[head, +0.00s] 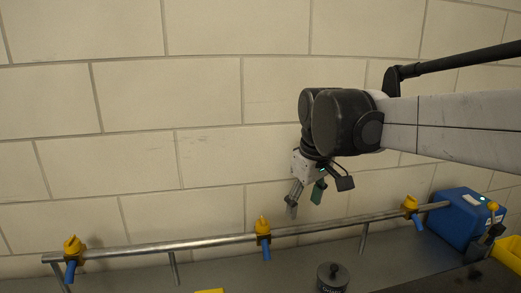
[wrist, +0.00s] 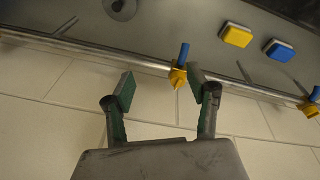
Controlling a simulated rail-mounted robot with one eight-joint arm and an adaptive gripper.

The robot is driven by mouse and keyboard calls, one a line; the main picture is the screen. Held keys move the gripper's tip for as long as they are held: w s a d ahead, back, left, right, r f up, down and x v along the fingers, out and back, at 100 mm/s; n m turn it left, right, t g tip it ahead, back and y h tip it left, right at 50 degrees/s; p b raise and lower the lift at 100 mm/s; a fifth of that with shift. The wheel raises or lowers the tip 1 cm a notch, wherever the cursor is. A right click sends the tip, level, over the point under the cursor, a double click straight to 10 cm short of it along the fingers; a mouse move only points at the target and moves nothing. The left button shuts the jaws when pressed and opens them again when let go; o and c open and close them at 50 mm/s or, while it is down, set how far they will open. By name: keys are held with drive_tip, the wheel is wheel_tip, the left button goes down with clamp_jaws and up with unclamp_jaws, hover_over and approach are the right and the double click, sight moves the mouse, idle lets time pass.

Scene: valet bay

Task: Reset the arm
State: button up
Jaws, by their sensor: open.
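My gripper (head: 306,199) is open and empty. In the head view it hangs from my arm, in front of the tiled wall and above the metal rail. In the wrist view its two fingers (wrist: 158,85) are spread apart with nothing between them. Beyond the fingertips, the rail and a yellow clip with a blue handle (wrist: 178,76) show near the right finger; I see no contact.
A metal rail (head: 190,244) with yellow-and-blue clips runs along the wall. A blue box (head: 461,217) stands at its right end. A dark round canister (head: 332,278) stands on the grey counter (head: 220,276). Yellow (wrist: 236,35) and blue (wrist: 279,50) pads lie there too.

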drive_tip(key=s+d+f+m+t, duration=0.2)
drive_tip(key=s+d+f, duration=0.3)
drive_tip(key=s, duration=0.4)
drive_tip(key=s+d+f+m+t+b, duration=0.1)
drive_tip(key=s+d+f+m, duration=0.3)
drive_tip(key=s, duration=0.6)
drive_tip(key=shift+d+f+m+t, duration=0.4)
drive_tip(key=shift+f+m+t, duration=0.2)
drive_tip(key=shift+f+t, duration=0.25)
drive_tip(key=shift+a, duration=0.15)
idle(1.4)
